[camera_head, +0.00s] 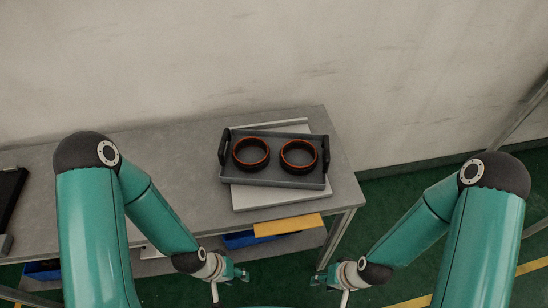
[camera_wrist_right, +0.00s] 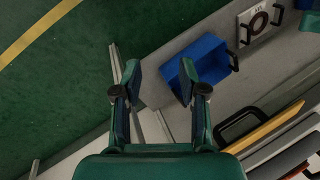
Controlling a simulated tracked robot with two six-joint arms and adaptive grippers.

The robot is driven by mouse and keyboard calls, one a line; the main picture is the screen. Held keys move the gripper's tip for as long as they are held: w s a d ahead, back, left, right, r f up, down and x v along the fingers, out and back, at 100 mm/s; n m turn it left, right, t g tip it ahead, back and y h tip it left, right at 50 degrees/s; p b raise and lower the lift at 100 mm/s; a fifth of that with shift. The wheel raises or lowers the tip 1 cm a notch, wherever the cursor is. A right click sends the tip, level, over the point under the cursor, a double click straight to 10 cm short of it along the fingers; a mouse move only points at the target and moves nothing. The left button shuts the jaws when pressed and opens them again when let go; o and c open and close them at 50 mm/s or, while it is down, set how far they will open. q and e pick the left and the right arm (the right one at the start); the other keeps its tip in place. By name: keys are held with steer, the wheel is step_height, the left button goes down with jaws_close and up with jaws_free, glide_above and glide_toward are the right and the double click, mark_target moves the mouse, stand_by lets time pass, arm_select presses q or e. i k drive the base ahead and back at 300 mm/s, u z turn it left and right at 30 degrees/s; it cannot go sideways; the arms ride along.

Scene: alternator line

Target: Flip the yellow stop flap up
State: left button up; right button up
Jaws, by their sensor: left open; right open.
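The yellow stop flap (camera_head: 287,225) sticks out at the front edge of the table, below the white plate; it looks roughly flat, not upright. In the right wrist view the flap (camera_wrist_right: 268,128) is a slanted yellow strip at the lower right. My left gripper (camera_head: 241,273) is open and empty, low in front of the table, left of the flap. My right gripper (camera_head: 320,283) is open and empty, low and to the right of the flap; its spread fingers also show in the right wrist view (camera_wrist_right: 160,78). Neither gripper touches the flap.
A grey tray (camera_head: 277,181) with two black-and-orange rings stands on the white plate (camera_head: 253,198) on the grey table (camera_head: 190,140). A blue bin (camera_wrist_right: 207,58) is on the lower shelf. A table leg (camera_head: 338,238) stands near my right gripper. Green floor lies free at right.

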mark_target(297, 224)
steer(key=k, duration=1.3)
steer(key=u, duration=0.25)
steer(key=i, duration=0.85)
steer(key=z, duration=0.35)
